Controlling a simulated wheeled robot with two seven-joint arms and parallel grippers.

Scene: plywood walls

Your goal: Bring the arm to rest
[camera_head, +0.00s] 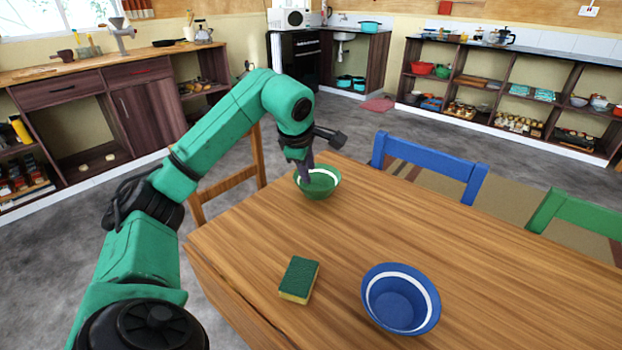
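My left arm comes in from the left and reaches over the wooden table (440,240). My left gripper (307,178) points down into a green bowl (325,188) near the table's far left corner. Its fingertips are small and dark against the bowl, so I cannot tell whether they are open or shut, or whether they touch the bowl. My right gripper is not in view.
A green and yellow sponge (299,279) lies on the table nearer to me. A blue bowl (400,300) stands to its right. A blue chair (430,160) and a green chair (580,212) stand at the far edge, and a wooden chair (228,181) at the left.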

